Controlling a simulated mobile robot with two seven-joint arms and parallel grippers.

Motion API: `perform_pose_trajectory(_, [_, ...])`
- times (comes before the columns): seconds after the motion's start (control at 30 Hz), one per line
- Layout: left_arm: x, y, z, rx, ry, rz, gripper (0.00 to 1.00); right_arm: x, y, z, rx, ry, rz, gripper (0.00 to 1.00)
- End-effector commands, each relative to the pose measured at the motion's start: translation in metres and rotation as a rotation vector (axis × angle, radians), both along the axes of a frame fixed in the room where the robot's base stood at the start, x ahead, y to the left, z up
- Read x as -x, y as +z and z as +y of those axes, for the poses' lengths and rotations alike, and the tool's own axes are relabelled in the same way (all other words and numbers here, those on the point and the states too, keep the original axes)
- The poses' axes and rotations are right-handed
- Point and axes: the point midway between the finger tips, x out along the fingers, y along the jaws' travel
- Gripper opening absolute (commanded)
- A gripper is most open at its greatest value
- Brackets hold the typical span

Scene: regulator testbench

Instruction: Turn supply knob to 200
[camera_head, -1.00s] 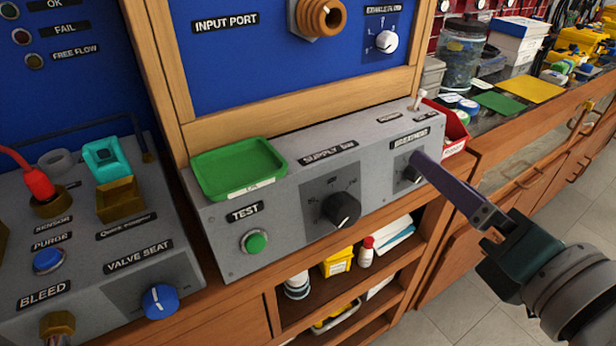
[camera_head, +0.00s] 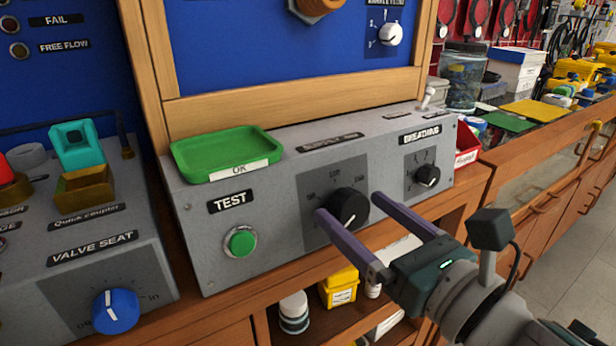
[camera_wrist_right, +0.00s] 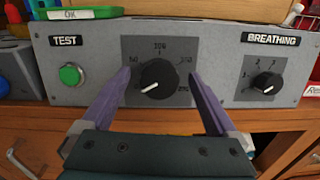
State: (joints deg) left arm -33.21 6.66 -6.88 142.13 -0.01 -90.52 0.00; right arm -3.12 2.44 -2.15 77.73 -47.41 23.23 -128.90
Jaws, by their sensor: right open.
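The supply knob (camera_head: 347,207) is a black dial on a dark grey plate on the front of the grey testbench box (camera_head: 275,235). My right gripper (camera_head: 347,202) is open, with one purple finger on each side of the knob. In the wrist view the right gripper (camera_wrist_right: 160,85) also straddles the knob, with gaps showing; I see no firm contact. My left gripper is not in view.
The breathing knob (camera_head: 427,176) is to the right on the same panel. The green test button (camera_head: 240,242) is to the left, below a green tray (camera_head: 225,153). A red bin (camera_head: 467,143) stands at the box's right end. Open shelves lie below.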

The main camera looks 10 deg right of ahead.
Motion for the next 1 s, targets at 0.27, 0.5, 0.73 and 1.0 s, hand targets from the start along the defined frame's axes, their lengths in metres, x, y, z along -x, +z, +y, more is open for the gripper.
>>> perform_pose_trajectory(0.27, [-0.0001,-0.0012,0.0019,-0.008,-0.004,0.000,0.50,-0.0124,0.0000,0.0046,0.000,0.001,0.000,0.94])
perform_pose_trajectory(0.5, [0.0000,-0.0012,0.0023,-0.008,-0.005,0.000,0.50,-0.0120,-0.0001,0.0045,-0.001,0.001,0.000,0.85])
perform_pose_trajectory(0.73, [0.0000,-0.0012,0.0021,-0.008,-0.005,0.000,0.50,-0.0118,-0.0001,0.0043,-0.001,0.000,0.000,0.59])
perform_pose_trajectory(1.0, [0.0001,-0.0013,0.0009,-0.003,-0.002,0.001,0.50,-0.0118,-0.0001,0.0044,-0.001,0.001,0.000,0.28])
